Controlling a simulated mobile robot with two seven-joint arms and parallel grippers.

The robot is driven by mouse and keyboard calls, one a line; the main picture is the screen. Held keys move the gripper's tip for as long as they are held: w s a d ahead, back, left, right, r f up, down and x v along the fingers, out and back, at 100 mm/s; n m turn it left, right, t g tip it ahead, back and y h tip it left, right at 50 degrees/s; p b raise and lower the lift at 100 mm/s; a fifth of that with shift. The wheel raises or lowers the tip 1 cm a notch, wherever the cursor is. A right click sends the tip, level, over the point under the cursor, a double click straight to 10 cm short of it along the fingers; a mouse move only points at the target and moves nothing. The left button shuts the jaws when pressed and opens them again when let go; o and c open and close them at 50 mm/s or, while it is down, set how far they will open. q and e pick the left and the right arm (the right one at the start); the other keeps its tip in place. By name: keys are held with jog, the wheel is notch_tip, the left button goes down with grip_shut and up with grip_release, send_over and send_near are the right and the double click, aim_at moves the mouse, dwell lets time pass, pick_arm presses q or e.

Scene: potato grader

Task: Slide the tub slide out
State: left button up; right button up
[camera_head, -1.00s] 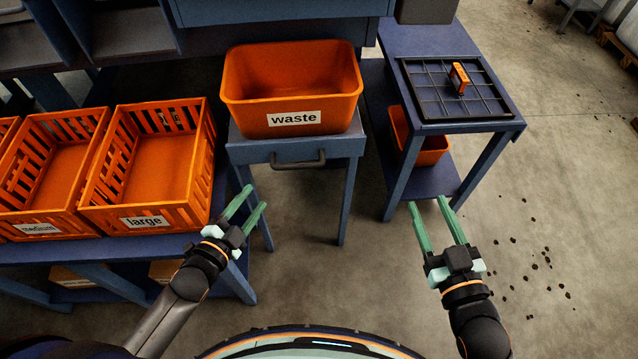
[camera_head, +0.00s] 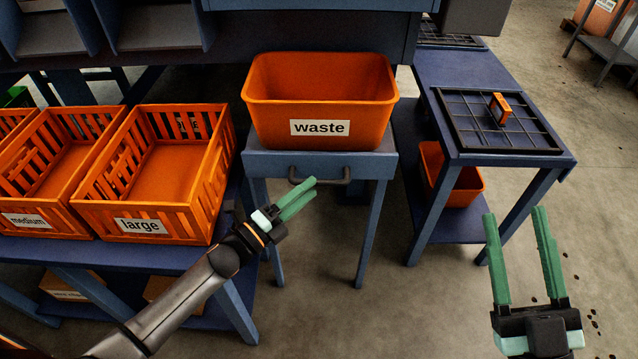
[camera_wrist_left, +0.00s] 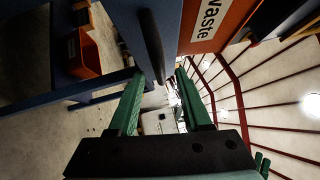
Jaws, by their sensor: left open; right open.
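The tub slide (camera_head: 272,165) is a blue platform with a dark bar handle (camera_head: 318,177) on its front. The orange waste tub (camera_head: 318,95) stands upright on it. My left gripper (camera_head: 306,192) is open and empty, its fingertips just below and in front of the handle. In the left wrist view, the handle (camera_wrist_left: 152,45) shows just beyond the open fingers, with the tub's waste label (camera_wrist_left: 209,18) at the top. My right gripper (camera_head: 517,215) is open and empty, out over the floor at the lower right, apart from everything.
Orange crates marked medium (camera_head: 50,190) and large (camera_head: 185,200) stand on a blue table at left. At right, a blue stand (camera_head: 440,80) carries a black grid (camera_head: 470,140) with an orange block (camera_head: 500,108); an orange bin (camera_head: 460,195) sits below. The floor in front is open.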

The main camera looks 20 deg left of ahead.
aim_at(319, 182)
pick_arm(q)
jog(key=shift+x, duration=2.05)
pick_arm(e)
jog(key=s+r+n+y, duration=0.1)
jog(key=s+r+y, duration=0.1)
jog(key=r, duration=0.1)
jog(key=shift+a+n+y, duration=0.15)
jog(key=shift+n+y, duration=0.15)
jog(key=shift+n, duration=0.1)
pick_arm(q)
grip_shut()
